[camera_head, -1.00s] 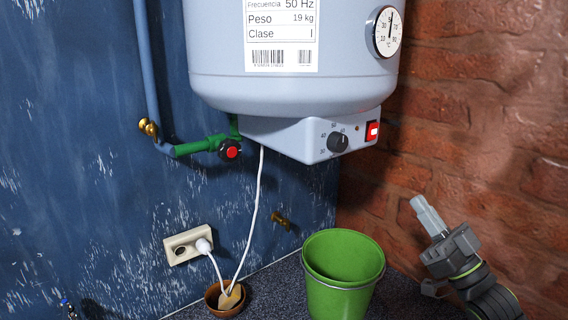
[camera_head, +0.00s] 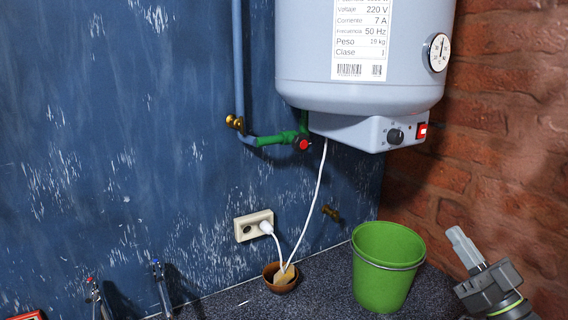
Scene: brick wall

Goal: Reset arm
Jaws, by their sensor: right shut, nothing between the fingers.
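My right gripper (camera_head: 464,246) is at the lower right, in front of the brick wall and just right of the green bucket (camera_head: 386,282). Its fingers are together, pointing up and to the left, with nothing between them. It looks apart from the bucket. My left gripper does not show.
A water heater (camera_head: 360,95) with a red switch (camera_head: 422,131) and a dial hangs on the blue wall. A green valve with a red knob (camera_head: 303,145) is on its pipe. A white cable runs from it past a brown pot (camera_head: 268,284); a plug sits in the socket (camera_head: 247,224). Taps (camera_head: 160,285) stand lower left.

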